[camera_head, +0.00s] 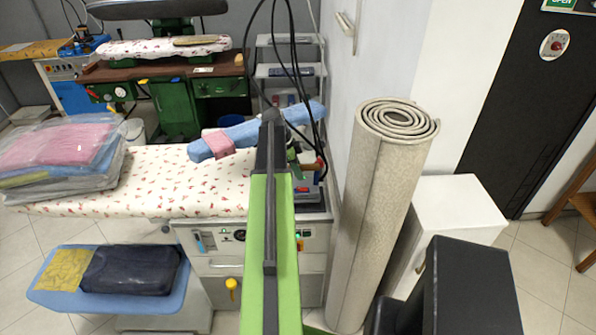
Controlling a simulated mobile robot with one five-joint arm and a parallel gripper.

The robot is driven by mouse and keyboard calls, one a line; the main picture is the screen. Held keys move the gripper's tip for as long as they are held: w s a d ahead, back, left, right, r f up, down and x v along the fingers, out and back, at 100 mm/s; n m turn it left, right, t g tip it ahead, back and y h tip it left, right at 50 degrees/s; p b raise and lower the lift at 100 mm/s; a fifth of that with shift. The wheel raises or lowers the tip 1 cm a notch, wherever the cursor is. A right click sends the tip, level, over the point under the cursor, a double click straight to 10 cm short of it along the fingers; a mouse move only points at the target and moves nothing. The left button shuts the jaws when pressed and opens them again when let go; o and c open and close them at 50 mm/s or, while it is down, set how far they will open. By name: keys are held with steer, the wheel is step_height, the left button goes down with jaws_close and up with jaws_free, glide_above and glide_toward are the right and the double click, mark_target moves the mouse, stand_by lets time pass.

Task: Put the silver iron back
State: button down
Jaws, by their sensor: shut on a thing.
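My green arm reaches forward from the bottom middle, and its dark end, with my gripper (271,122), is over the right end of the ironing board (165,165) with the patterned cover. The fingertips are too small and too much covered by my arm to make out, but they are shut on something. I cannot clearly pick out the silver iron; it may be hidden behind my arm. A small item with a red part (303,189) is on the machine top, just right of my arm. Black cables (291,60) hang down near my gripper.
A blue padded sleeve board (250,133) lies across behind my arm. Folded bagged clothes (60,152) are on the board's left. A tall rolled carpet (375,210) and a white cabinet (455,212) stand close on the right. A grey shelf (290,75) is behind.

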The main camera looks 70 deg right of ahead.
mark_target(302, 184)
step_height(302, 184, down, 4)
steer(key=b, duration=0.2)
steer(key=shift+r+b, duration=0.25)
steer(key=shift+b, duration=0.15)
steer(key=shift+r, duration=0.15)
steer(key=c, duration=1.2)
jaws_free()
steer(key=shift+o, duration=0.2)
steer(key=p+v, duration=1.1)
steer(key=shift+s+r, duration=0.1)
steer(key=shift+r, duration=0.1)
steer(key=shift+w+a+r+p, duration=0.15)
steer(key=shift+w+r+p, duration=0.1)
steer(key=shift+r+p, duration=0.15)
steer(key=shift+f, duration=0.1)
